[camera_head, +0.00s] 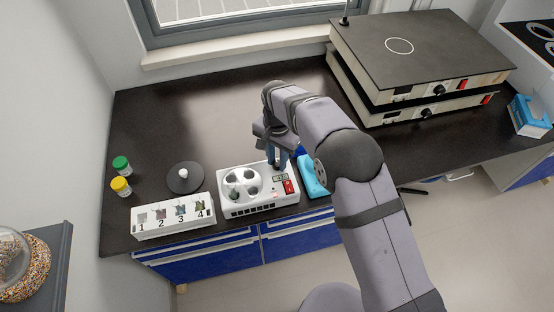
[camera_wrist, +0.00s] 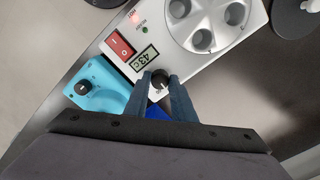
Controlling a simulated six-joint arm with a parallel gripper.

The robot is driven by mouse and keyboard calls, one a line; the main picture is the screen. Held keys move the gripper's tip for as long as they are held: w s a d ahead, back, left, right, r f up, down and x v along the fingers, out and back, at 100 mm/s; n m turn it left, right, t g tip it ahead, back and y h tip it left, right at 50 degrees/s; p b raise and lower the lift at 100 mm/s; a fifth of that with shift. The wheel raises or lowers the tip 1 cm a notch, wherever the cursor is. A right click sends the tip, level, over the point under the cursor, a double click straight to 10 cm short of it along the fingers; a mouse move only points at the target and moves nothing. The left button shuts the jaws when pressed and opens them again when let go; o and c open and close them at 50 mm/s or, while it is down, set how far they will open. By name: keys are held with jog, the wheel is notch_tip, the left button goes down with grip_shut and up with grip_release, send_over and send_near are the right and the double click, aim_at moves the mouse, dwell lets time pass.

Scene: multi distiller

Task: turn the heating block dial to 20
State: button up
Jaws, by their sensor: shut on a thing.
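The heating block (camera_head: 262,201) is a white box near the front edge of the bench, with a round well plate on its left part. In the wrist view the heating block (camera_wrist: 180,58) shows a small display (camera_wrist: 144,58) that seems to read 43, a red switch (camera_wrist: 120,46) and small lights. Its black dial (camera_wrist: 160,80) sits between the fingertips of my gripper (camera_wrist: 161,82). My gripper (camera_head: 277,160) comes down from above at the block's back right corner and is shut on the dial. In the head view my gripper largely hides the dial.
A blue device (camera_head: 313,176) stands close right of the block. A numbered white rack (camera_head: 172,216) is on its left, with a dark disc (camera_head: 185,178) behind. Green (camera_head: 121,165) and yellow (camera_head: 121,186) capped jars stand far left. Stacked hotplates (camera_head: 420,55) fill the back right.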

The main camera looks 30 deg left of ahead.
aim_at(277, 163)
jog(key=n, duration=0.4)
jog(key=shift+n+b, duration=0.3)
jog(key=n, duration=0.4)
jog(key=shift+r+n, duration=0.1)
jog(key=shift+n, duration=0.3)
jog(key=o, duration=1.1)
jog(key=shift+c, duration=0.2)
jog(key=shift+b, duration=0.3)
jog(key=shift+r+b, duration=1)
jog(key=shift+r, duration=2.65)
